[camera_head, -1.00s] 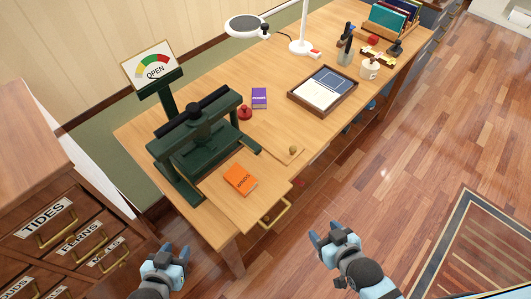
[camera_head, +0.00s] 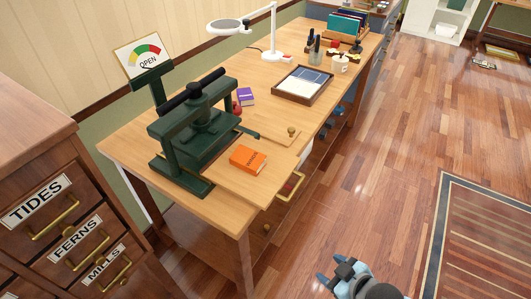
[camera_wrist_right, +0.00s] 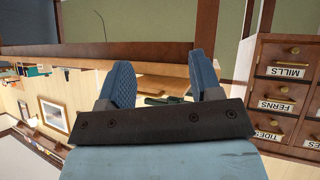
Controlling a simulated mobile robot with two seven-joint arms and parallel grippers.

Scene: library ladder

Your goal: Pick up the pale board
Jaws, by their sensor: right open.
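A pale wooden board with a small round knob (camera_head: 278,131) lies flat on the table, right of the green press (camera_head: 195,135). A second pale board (camera_head: 262,180) sits at the front of the press, with an orange book (camera_head: 248,158) on it. I cannot tell for certain which board the task names. My right gripper (camera_head: 332,270) is low at the bottom edge, in front of the table and apart from both boards. In the right wrist view its fingers (camera_wrist_right: 162,84) are spread, with nothing between them. My left gripper is out of view.
The table (camera_head: 125,155) also holds a purple book (camera_head: 246,97), a framed tray (camera_head: 302,86) and a lamp (camera_head: 272,45). A drawer cabinet (camera_head: 50,165) stands at the left. The wooden floor (camera_head: 400,140) right of the table is clear up to the rug (camera_head: 485,240).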

